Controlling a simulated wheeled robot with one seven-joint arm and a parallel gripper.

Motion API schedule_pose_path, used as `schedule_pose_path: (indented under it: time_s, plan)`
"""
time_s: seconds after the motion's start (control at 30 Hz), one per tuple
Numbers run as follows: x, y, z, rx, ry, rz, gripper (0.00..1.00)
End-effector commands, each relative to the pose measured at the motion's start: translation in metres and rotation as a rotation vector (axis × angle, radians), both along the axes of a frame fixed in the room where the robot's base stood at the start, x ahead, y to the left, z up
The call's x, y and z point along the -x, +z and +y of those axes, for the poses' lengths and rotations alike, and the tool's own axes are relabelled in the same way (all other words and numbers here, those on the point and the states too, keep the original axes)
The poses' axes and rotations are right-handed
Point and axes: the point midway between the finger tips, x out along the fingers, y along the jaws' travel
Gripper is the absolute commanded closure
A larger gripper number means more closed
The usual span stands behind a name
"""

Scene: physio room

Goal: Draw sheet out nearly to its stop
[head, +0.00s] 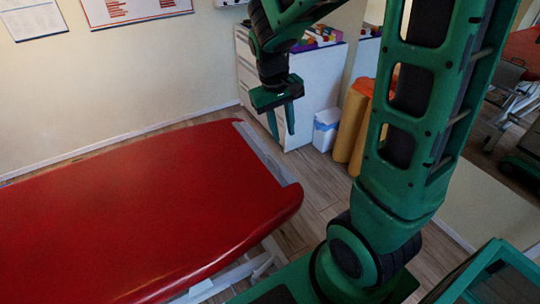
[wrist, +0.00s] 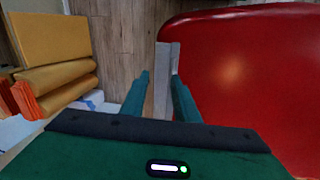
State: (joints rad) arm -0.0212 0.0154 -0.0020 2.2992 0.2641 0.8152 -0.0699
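The sheet appears as a pale grey strip (head: 262,150) along the end edge of the red treatment table (head: 130,210) in the head view. In the wrist view the grey strip (wrist: 167,62) runs along the left edge of the red table top (wrist: 250,70). My gripper (head: 283,135) points down near the table's end, with its two fingers apart. In the wrist view the open fingertips (wrist: 160,76) appear on either side of part of the strip; I cannot tell how far above it they are. No contact shows, and the gripper looks empty.
A white cabinet (head: 310,95) stands behind my gripper. A small white bin (head: 326,130) and orange-yellow rolls (head: 350,130) stand beside it; the rolls also show in the wrist view (wrist: 60,80). Bare wooden floor (head: 318,185) lies off the table's end.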

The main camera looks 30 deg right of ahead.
Motion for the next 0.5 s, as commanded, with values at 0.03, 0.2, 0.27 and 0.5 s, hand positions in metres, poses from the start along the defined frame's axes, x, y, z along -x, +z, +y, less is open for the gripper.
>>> schedule_pose_path:
  time_s: [0.03,0.2,0.27,0.5]
  plan:
    - [-0.012,-0.008,0.009,0.005,0.03,0.006,0.72]
    - [-0.035,-0.022,0.029,0.014,0.092,0.006,0.72]
    - [-0.039,-0.025,0.031,0.015,0.1,0.007,0.72]
    - [-0.04,-0.046,0.027,0.016,0.1,0.009,0.72]
